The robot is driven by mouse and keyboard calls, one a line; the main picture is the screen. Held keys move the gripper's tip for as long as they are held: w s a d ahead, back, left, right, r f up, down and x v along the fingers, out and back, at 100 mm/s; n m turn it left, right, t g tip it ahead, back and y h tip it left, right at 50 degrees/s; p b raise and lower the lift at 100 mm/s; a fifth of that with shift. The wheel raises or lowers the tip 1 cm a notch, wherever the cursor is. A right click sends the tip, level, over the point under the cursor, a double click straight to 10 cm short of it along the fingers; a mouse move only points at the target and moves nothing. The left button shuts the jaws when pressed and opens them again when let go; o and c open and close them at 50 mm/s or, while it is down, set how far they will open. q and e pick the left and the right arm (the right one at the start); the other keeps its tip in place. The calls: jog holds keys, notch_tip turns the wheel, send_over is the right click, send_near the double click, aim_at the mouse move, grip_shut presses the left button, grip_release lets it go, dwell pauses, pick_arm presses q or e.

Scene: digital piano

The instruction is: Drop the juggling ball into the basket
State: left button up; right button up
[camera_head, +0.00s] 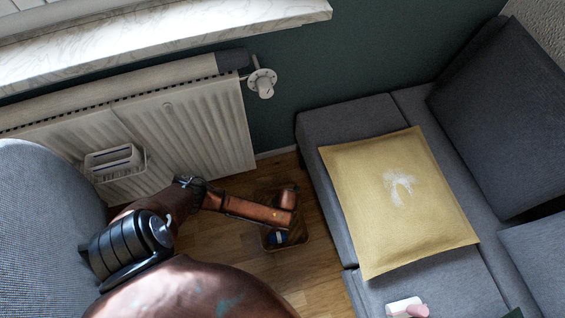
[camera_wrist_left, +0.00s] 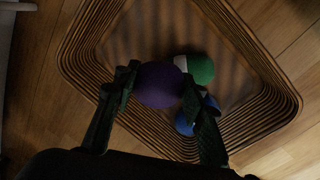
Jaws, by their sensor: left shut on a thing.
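My left gripper (camera_wrist_left: 161,78) is shut on a purple juggling ball (camera_wrist_left: 158,86), with one finger on each side of it. In the left wrist view the ball is over the inside of the slatted wooden basket (camera_wrist_left: 262,72); its height above the bottom is hard to tell. A green and white ball (camera_wrist_left: 200,68) and a blue ball (camera_wrist_left: 185,123), partly hidden by a finger, lie in the basket. In the head view the basket (camera_head: 299,241) stands on the floor, largely covered by my left arm, which hides the gripper and the purple ball. My right gripper is not in view.
A grey sofa (camera_head: 343,121) with a yellow cushion (camera_head: 365,190) stands right of the basket. A white radiator (camera_head: 205,135) is on the wall behind, below a marble sill (camera_head: 160,45). A grey-blue upholstered seat (camera_head: 45,235) is at left. Bare wooden floor (camera_head: 322,285) lies before the basket.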

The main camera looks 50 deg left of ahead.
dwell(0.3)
pick_arm(q)
jog(key=o, duration=1.3)
jog(key=shift+c, duration=0.2)
notch_tip(320, 180, up, 12)
jog(key=d, duration=0.2)
jog(key=shift+f, duration=0.15)
